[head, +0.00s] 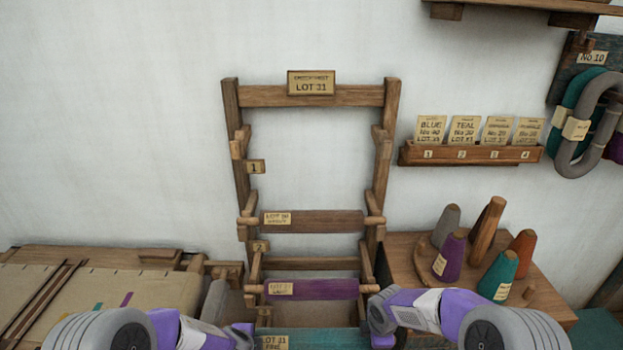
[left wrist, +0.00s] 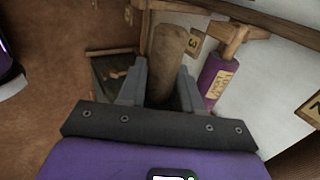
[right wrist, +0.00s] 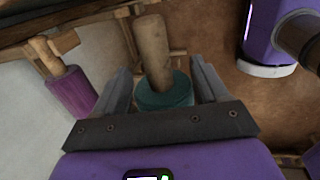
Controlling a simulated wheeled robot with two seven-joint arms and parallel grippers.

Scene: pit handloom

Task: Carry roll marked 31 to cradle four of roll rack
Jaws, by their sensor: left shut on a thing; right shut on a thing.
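A teal roll (head: 315,340) with a tag reading LOT 31 lies level at the bottom edge of the head view. My left gripper (head: 247,338) is at its left end and my right gripper (head: 378,325) at its right end. Both are shut on the roll's wooden ends, seen in the left wrist view (left wrist: 167,60) and right wrist view (right wrist: 152,50). The roll rack (head: 391,110) stands against the wall. Cradle one at the top is empty. A brown roll (head: 335,222) sits in cradle two and a purple roll (head: 325,289) below it. Cradle four is hidden in the head view.
A side table (head: 400,245) with several yarn cones stands close to the rack's right. A loom bench (head: 130,258) with cloth is at the left. A card holder (head: 470,154) and hanging skeins (head: 585,115) are on the wall at right.

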